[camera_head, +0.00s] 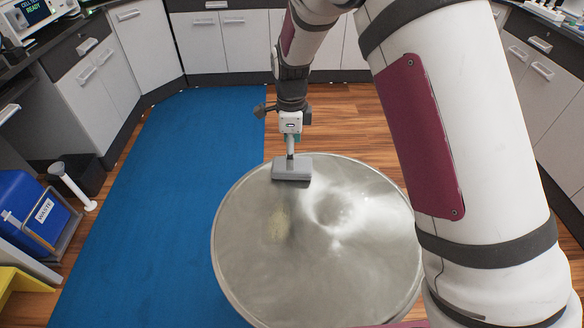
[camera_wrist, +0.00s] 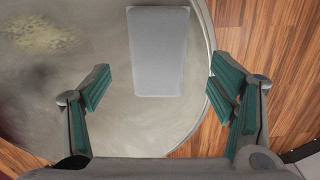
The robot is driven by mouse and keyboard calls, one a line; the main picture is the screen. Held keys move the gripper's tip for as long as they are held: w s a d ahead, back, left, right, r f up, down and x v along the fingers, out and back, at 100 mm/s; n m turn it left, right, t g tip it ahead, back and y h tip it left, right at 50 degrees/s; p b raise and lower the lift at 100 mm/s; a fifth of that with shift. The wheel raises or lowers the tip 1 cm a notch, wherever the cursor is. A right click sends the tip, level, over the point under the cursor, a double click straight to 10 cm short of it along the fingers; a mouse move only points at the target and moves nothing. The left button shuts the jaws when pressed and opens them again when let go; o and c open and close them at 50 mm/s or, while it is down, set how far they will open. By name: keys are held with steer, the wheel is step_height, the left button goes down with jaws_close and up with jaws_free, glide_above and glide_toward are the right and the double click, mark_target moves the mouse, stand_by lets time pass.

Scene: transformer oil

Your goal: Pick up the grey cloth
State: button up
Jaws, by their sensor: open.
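The grey cloth (camera_head: 292,167) is a folded rectangular pad lying at the far rim of the round metal tabletop (camera_head: 310,270). In the wrist view the cloth (camera_wrist: 160,50) is flat, its long side running away from me, with its near edge between the line of the fingers. My gripper (camera_head: 291,148) is above and at the cloth's far side in the head view. In the wrist view my gripper (camera_wrist: 160,84) is open, with one green-padded finger on each side and nothing between the pads. From these views I cannot tell the exact height of the fingertips above the cloth.
A yellowish smear (camera_head: 278,224) marks the tabletop, and also shows in the wrist view (camera_wrist: 45,33). A blue floor mat (camera_head: 155,190) lies left of the table. A blue waste bin (camera_head: 30,215) stands far left. Cabinets (camera_head: 225,45) line the back. Most of the tabletop is clear.

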steer(key=shift+s+d+f, duration=0.1)
steer(key=shift+f, duration=2.7)
steer(key=c, duration=1.3)
